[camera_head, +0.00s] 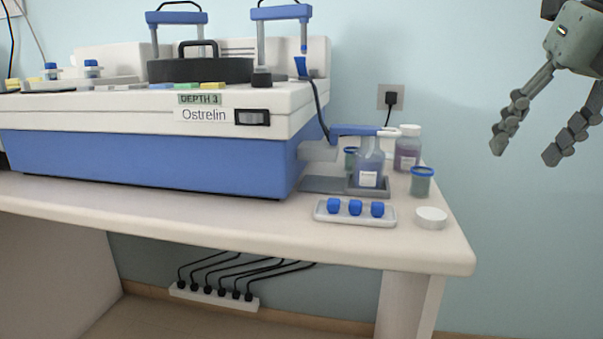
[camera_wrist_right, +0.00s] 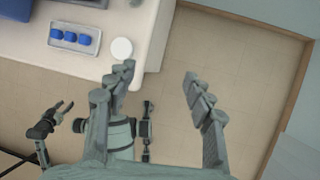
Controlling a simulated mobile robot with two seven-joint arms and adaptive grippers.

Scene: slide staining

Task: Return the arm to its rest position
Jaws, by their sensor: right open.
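My right gripper (camera_head: 525,149) hangs in the air at the upper right of the head view, to the right of the bench and above its top. Its two grey fingers are spread apart with nothing between them. In the right wrist view the open fingers (camera_wrist_right: 158,82) point toward the floor beside the bench corner, touching nothing. My left gripper does not show in the head view.
The white bench (camera_head: 445,250) carries a blue and white machine (camera_head: 150,150), a bottle (camera_head: 368,165), jars, a tray with blue pieces (camera_head: 355,219) and a white lid (camera_head: 431,217). A socket (camera_head: 391,97) is on the wall. Floor (camera_wrist_right: 245,60) right of the bench is clear.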

